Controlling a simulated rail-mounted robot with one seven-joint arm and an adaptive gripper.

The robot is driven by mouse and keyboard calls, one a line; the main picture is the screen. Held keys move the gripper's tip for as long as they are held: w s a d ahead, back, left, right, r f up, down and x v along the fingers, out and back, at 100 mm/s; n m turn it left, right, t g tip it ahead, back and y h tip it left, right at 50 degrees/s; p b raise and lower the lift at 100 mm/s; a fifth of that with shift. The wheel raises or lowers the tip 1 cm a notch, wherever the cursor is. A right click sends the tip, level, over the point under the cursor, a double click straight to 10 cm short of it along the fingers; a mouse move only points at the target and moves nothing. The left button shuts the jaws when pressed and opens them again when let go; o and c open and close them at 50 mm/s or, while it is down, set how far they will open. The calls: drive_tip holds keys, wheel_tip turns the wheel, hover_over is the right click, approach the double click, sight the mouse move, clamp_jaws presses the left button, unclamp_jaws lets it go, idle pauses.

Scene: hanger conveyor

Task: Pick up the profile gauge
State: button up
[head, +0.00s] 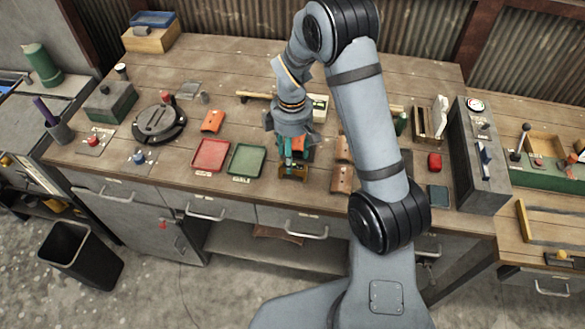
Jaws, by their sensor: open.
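My gripper (293,171) points down over the front middle of the bench (225,65), just right of the green tray. It is open, and no object shows clearly between its fingers. I cannot tell for sure which item is the profile gauge. Near the gripper are an orange piece (212,121) to the left and brown curved pieces (342,179) to the right, partly hidden by my arm. A wooden-handled item (254,95) lies behind, its right end hidden by my arm.
A red tray (210,156) and a green tray (246,160) lie left of the gripper. A round dark fixture (159,123) and grey box (110,102) stand farther left. A tall grey panel box (478,155) stands at right. The back middle of the bench is mostly clear.

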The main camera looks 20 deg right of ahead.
drive_tip(key=shift+s+d+f+p, duration=0.1)
drive_tip(key=shift+d+f+p, duration=0.1)
drive_tip(key=shift+f+p, duration=0.3)
drive_tip(key=shift+w+f+p, duration=0.2)
drive_tip(key=shift+f+p, duration=0.5)
drive_tip(key=shift+f, duration=1.5)
drive_tip(key=shift+c, duration=1)
drive_tip(key=c, duration=1)
drive_tip(key=shift+r, duration=0.15)
